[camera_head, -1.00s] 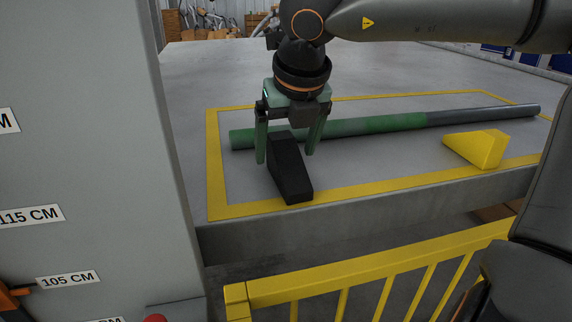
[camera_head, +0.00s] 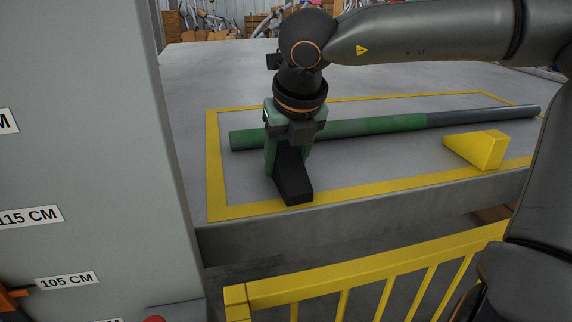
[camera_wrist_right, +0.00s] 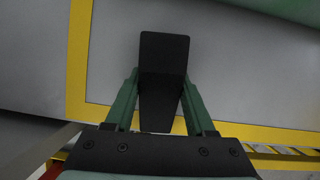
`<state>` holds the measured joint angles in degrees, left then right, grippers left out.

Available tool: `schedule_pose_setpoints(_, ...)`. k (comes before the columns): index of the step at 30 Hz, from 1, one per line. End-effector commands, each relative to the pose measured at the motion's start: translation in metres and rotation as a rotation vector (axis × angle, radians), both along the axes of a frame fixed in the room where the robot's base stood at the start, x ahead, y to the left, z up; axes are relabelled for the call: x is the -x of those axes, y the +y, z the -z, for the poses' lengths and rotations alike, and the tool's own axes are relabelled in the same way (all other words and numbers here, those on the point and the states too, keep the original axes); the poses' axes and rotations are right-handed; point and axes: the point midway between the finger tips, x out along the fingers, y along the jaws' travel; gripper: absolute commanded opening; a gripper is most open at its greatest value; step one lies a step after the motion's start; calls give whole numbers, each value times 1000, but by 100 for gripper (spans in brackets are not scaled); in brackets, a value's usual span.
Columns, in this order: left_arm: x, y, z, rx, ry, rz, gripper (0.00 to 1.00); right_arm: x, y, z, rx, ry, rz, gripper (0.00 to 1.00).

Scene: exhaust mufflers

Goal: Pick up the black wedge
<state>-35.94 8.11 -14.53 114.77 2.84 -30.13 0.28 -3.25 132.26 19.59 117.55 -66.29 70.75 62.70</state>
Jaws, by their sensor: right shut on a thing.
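The black wedge (camera_head: 293,180) stands on the grey table inside the yellow outline, near the front edge. My right gripper (camera_head: 285,162) is lowered over it with the fingers on either side, shut on the wedge. The right wrist view also shows the black wedge (camera_wrist_right: 163,60) between the two green fingers of the right gripper (camera_wrist_right: 159,95). The wedge appears to rest on the table. Its rear part is partly hidden by the gripper in the head view. My left gripper is not in view.
A long green and grey pipe (camera_head: 380,125) lies behind the wedge. A yellow wedge (camera_head: 477,149) sits to the right. A yellow railing (camera_head: 375,270) stands in front of the table (camera_head: 360,215), and a grey column (camera_head: 80,150) with height labels is at the left.

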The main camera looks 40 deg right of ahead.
Motion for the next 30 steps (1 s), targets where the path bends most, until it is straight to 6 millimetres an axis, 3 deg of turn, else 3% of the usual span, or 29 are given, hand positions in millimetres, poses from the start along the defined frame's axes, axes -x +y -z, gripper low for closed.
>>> schedule_pose_setpoints(1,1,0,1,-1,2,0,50,0,0,0,0,-1,0,27)
schedule_pose_setpoints(9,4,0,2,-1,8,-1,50,0,0,0,0,-1,0,0)
schedule_pose_setpoints(23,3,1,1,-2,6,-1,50,-1,0,-7,1,-3,1,0)
schedule_pose_setpoints(30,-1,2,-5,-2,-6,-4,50,3,1,-40,1,-8,1,0)
